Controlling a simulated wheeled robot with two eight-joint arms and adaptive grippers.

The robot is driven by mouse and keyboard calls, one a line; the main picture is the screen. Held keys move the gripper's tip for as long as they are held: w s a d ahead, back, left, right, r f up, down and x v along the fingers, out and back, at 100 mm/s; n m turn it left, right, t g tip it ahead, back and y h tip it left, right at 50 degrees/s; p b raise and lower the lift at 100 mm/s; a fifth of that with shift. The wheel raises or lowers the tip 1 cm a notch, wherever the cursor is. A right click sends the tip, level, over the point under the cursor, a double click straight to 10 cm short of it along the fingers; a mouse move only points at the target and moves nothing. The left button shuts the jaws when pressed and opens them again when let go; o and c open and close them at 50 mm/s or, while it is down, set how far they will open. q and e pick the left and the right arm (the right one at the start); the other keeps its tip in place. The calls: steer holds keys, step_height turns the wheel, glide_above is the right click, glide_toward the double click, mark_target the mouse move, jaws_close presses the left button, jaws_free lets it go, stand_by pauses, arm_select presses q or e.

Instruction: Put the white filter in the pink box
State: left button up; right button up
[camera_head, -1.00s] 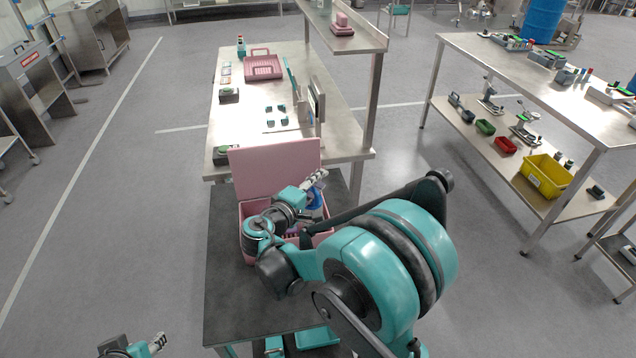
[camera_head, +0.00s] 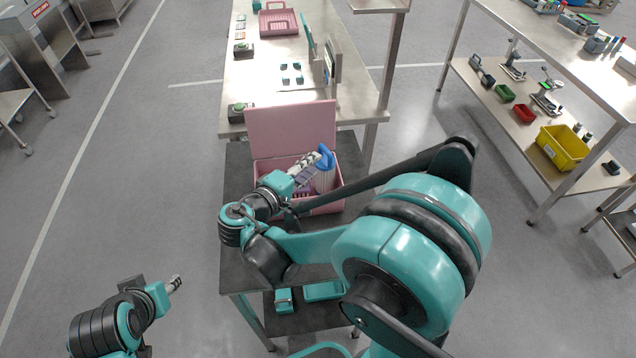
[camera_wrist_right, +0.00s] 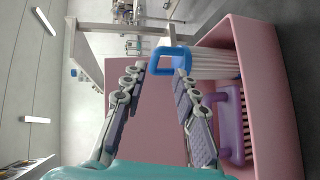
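The white filter (camera_head: 324,180), with pleats and a blue handle, stands in the right part of the open pink box (camera_head: 325,208), its top above the rim. In the right wrist view the filter (camera_wrist_right: 215,63) lies against the box wall (camera_wrist_right: 262,70), beside a purple rack (camera_wrist_right: 232,125). My right gripper (camera_head: 318,160) is over the box, close to the filter. Its fingers (camera_wrist_right: 160,70) are spread apart, with the blue handle (camera_wrist_right: 170,62) at their tips and nothing clamped. My left gripper (camera_head: 175,284) is low at the left, away from the box; its fingers are too small to read.
The box stands on a dark cart (camera_head: 245,272), its pink lid (camera_head: 290,130) raised at the back. Behind is a metal table (camera_head: 262,85) with a pink tray (camera_head: 278,20). A shelf with a yellow bin (camera_head: 563,147) stands right.

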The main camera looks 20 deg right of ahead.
steer(key=s+d+f+m+g+y, duration=0.1)
steer(key=s+d+f+g+y, duration=0.15)
steer(key=s+y, duration=0.3)
steer(key=s+a+f+m+t+y, duration=0.1)
steer(key=s+a+m+y, duration=0.3)
steer(key=s+y, duration=0.3)
steer(key=shift+s+a+f+m, duration=0.25)
steer(key=shift+s+a, duration=0.35)
steer(key=shift+s, duration=0.5)
steer(key=shift+t, duration=0.25)
